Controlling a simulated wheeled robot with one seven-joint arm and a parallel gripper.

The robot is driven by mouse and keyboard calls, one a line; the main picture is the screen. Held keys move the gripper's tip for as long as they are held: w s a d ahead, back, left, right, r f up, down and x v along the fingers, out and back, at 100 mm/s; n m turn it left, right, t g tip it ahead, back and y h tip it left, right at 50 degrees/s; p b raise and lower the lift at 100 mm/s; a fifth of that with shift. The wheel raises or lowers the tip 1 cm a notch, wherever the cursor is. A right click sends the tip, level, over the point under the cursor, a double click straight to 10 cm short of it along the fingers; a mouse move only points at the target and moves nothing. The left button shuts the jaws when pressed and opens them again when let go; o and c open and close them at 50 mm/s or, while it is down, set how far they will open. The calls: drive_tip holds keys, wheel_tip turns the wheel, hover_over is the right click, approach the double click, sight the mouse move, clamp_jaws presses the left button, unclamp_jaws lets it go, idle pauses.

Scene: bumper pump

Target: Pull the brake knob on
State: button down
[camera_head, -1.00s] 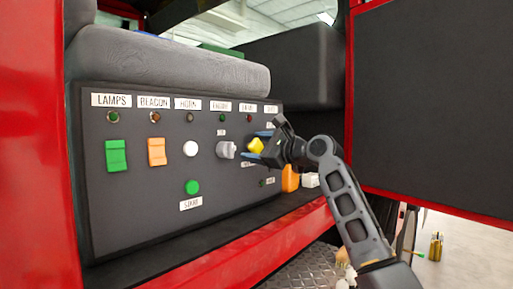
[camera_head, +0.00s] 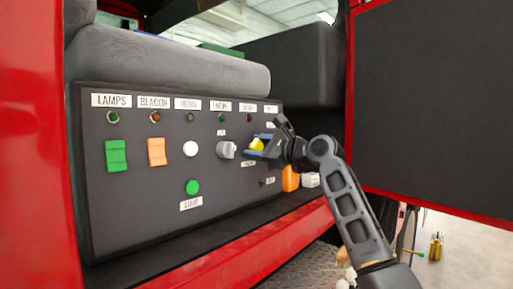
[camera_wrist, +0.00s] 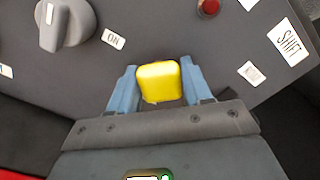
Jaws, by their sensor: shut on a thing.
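The yellow brake knob (camera_head: 256,144) sits on the dark control panel (camera_head: 140,220), toward its right end. It also shows in the wrist view (camera_wrist: 158,80) between the two blue fingers. My gripper (camera_head: 259,146) reaches in from the right and is shut on the knob, one finger on each side. The knob's stem and base are hidden behind its head and my fingers, so I cannot tell how far it stands out from the panel.
A grey rotary knob (camera_head: 226,150) is just left of my gripper. Green (camera_head: 116,155) and orange (camera_head: 156,152) switches, a white button (camera_head: 190,148) and a green button (camera_head: 192,187) are farther left. An orange object (camera_head: 290,178) is below my gripper. A dark door panel (camera_head: 435,100) stands at right.

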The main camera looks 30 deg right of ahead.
drive_tip(key=shift+p+v, duration=0.65)
drive_tip(key=shift+v, duration=0.15)
drive_tip(key=shift+s, duration=0.25)
drive_tip(key=shift+f, duration=0.15)
drive_tip(key=c, duration=0.6)
unclamp_jaws()
drive_tip(key=shift+o, duration=0.2)
drive_tip(key=shift+s+d, duration=0.1)
drive_tip(key=shift+s, duration=0.05)
drive_tip(key=b+v, duration=0.1)
drive_tip(key=v, duration=0.6)
drive_tip(key=shift+s+b, duration=0.3)
drive_tip(key=shift+d, duration=0.1)
